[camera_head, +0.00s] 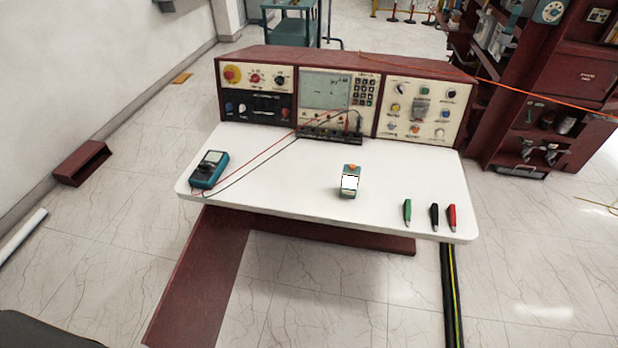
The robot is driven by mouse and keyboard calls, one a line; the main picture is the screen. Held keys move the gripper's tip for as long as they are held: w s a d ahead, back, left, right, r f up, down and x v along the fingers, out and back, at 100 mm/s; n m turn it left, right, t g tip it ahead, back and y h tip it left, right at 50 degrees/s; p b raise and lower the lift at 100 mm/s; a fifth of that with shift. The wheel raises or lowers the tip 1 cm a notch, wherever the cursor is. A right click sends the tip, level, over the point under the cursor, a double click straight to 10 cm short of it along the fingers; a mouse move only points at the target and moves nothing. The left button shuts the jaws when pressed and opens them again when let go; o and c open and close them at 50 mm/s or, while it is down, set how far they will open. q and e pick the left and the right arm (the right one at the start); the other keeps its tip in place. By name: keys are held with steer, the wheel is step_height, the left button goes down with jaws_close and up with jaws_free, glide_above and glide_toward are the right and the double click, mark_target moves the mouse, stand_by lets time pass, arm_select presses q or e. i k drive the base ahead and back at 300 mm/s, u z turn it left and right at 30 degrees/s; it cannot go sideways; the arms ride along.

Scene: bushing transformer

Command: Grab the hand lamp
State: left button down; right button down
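A small boxy teal-grey device (350,181) with an orange part on top and a bright white face stands on the white tabletop (290,190), right of the middle. It looks like the hand lamp. Nothing touches it and its near side is unobstructed. Neither of my grippers shows in the head view.
A teal multimeter (209,169) lies at the table's left end, its red and black leads running to the control console (338,97) at the back. Green (407,211), black (435,216) and red (452,216) clips lie at the right front. The front middle is clear.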

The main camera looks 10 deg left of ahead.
mark_target(350, 179)
steer(key=u, duration=0.05)
steer(key=k, duration=1.25)
steer(key=z, duration=1)
steer(key=i, duration=1.55)
steer(key=u, duration=0.35)
